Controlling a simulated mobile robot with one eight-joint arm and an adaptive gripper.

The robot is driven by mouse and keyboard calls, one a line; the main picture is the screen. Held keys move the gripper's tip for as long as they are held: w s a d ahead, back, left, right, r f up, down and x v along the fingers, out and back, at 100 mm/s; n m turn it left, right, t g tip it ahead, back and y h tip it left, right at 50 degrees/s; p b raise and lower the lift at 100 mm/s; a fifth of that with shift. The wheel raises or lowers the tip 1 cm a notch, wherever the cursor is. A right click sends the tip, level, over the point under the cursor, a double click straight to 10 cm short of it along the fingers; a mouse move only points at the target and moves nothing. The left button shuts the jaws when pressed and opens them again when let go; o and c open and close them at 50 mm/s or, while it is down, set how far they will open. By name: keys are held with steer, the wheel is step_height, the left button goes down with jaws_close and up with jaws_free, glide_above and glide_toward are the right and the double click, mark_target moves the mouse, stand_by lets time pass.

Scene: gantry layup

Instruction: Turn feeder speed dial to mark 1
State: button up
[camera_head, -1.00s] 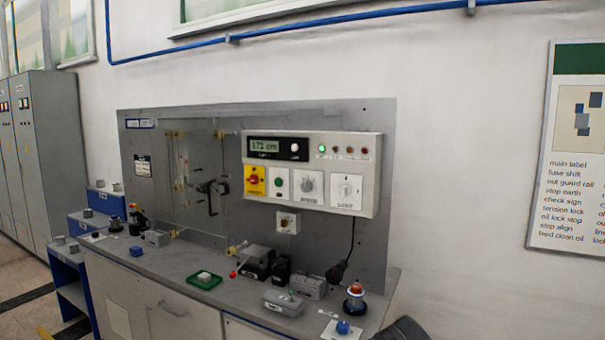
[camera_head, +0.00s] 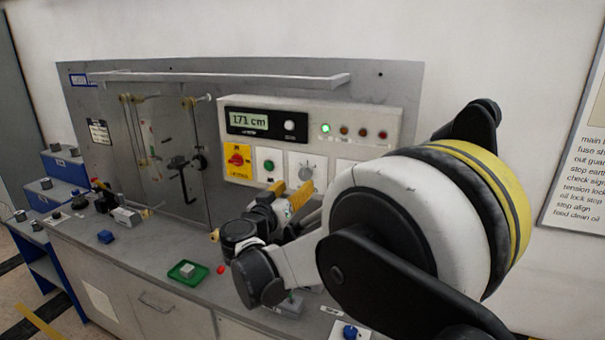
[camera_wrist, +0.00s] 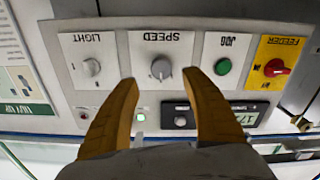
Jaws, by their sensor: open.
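The speed dial (camera_wrist: 161,67) is a grey knob on a white plate labelled SPEED, which appears upside down in the wrist view. In the head view the dial (camera_head: 306,172) shows on the grey control panel, just beyond my gripper (camera_head: 290,191). In the wrist view my gripper (camera_wrist: 160,82) is open, with its yellow fingers spread to either side of the dial in the picture. I see no contact with the dial. The scale marks are too small to read.
The light knob (camera_wrist: 92,67), green jog button (camera_wrist: 222,66) and red feeder switch (camera_wrist: 275,68) flank the dial. A display (camera_head: 248,122) reading 171 cm sits above. The bench below holds a green tray (camera_head: 188,271) and several small items.

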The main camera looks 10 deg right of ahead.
mark_target(304, 177)
steer(key=x, duration=0.7)
steer(key=shift+w+d+b, duration=0.1)
steer(key=shift+w+b, duration=0.2)
steer(key=shift+b, duration=0.05)
steer(key=c, duration=1.2)
